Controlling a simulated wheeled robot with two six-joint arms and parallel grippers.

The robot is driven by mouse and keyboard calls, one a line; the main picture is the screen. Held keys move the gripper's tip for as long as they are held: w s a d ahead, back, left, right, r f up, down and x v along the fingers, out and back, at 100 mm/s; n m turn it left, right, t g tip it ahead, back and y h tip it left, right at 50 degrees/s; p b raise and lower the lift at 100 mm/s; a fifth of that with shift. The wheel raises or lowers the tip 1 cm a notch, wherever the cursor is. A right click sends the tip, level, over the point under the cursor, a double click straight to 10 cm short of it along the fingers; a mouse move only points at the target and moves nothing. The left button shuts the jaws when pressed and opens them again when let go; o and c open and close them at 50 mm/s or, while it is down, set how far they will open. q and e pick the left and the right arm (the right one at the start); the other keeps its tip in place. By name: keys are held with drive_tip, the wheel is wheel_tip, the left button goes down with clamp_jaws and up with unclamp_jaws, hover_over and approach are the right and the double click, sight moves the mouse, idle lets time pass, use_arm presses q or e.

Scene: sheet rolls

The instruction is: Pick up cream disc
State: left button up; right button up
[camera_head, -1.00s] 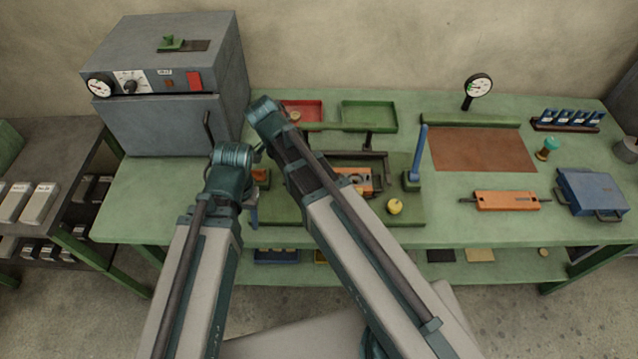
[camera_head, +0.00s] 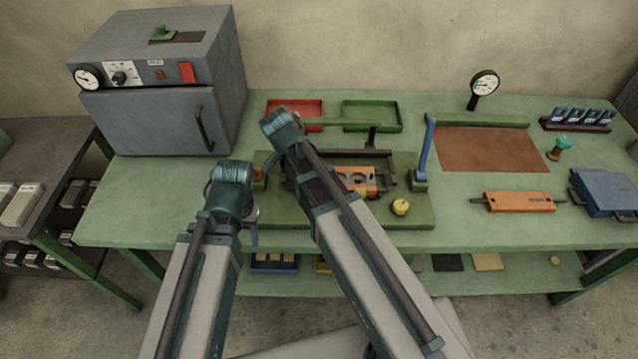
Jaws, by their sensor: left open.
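I cannot make out a cream disc for certain. A small tan disc (camera_head: 555,260) lies at the right end of the lower shelf. The red tray (camera_head: 312,104) at the back of the bench is partly covered by my right arm, and a small round thing in it is now hidden or nearly so. My left gripper (camera_head: 253,229) is open and points down at the front left of the green fixture plate (camera_head: 285,215), far from the tan disc. My right gripper is hidden behind its own arm.
A grey oven (camera_head: 150,125) stands at the left. The fixture has a blue post (camera_head: 427,150), an orange block (camera_head: 362,181) and a yellow knob (camera_head: 400,207). A green tray (camera_head: 372,116), brown mat (camera_head: 490,150), orange tool (camera_head: 518,202) and blue case (camera_head: 603,192) lie further right.

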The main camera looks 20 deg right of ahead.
drive_tip(key=shift+d+f, duration=0.15)
drive_tip(key=shift+f, duration=0.35)
drive_tip(key=shift+r, duration=0.15)
use_arm(q)
drive_tip(key=shift+s+f, duration=0.1)
drive_tip(key=shift+f, duration=0.3)
use_arm(e)
clamp_jaws()
use_arm(q)
drive_tip(key=shift+r, duration=0.15)
